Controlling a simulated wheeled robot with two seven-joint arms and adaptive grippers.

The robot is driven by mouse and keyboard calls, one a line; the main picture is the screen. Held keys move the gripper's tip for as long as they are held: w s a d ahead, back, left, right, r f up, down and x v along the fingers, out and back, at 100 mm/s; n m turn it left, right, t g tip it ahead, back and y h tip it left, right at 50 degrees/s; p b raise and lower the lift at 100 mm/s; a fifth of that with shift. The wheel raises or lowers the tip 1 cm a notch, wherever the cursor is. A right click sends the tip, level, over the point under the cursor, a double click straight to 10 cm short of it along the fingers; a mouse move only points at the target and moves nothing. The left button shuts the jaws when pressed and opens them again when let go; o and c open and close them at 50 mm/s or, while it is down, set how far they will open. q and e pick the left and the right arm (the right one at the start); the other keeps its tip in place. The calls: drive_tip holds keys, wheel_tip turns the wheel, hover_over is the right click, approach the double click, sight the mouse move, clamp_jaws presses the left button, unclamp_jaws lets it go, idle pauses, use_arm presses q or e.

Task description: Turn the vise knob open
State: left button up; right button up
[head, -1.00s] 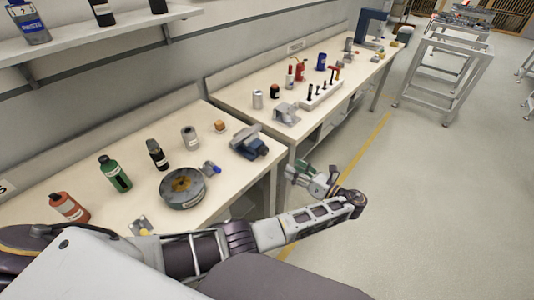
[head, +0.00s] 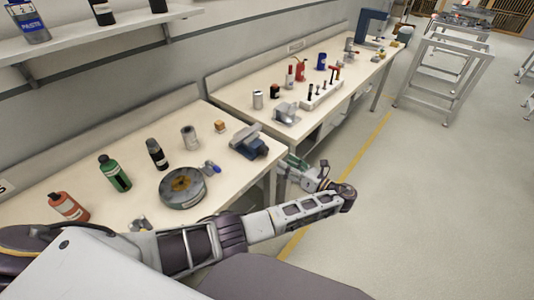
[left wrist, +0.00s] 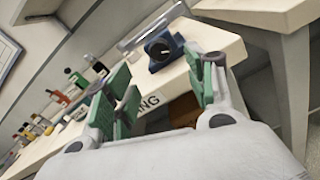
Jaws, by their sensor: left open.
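The vise (head: 249,141), grey on top with a blue body, sits at the right front corner of the near workbench. In the left wrist view the vise (left wrist: 164,48) stands at the bench edge above a label, with a dark round part facing me. I cannot tell for certain whether that part is the knob. My left gripper (head: 291,168) is just right of the bench corner, apart from the vise. In the left wrist view its green-padded fingers (left wrist: 160,88) are spread and empty, with the vise beyond them. My right gripper is out of view.
The near bench (head: 90,222) holds a grey round part (head: 183,187), a green bottle (head: 115,174), a dark bottle (head: 157,154) and a red bottle (head: 68,207). A second bench (head: 240,100) with tools stands beyond. The floor (head: 420,210) at right is clear.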

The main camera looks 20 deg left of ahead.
sight(267, 152)
use_arm(q)
drive_tip(key=shift+b+x, duration=0.4)
drive_tip(key=shift+x, duration=4.75)
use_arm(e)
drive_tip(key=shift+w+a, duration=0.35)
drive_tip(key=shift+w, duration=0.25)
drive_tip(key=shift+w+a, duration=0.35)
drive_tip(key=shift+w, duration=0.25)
use_arm(q)
drive_tip(key=shift+c, duration=0.2)
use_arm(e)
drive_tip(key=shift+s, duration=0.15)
use_arm(q)
drive_tip(key=shift+c, duration=1.2)
drive_tip(key=c, duration=0.7)
drive_tip(key=shift+c, duration=0.4)
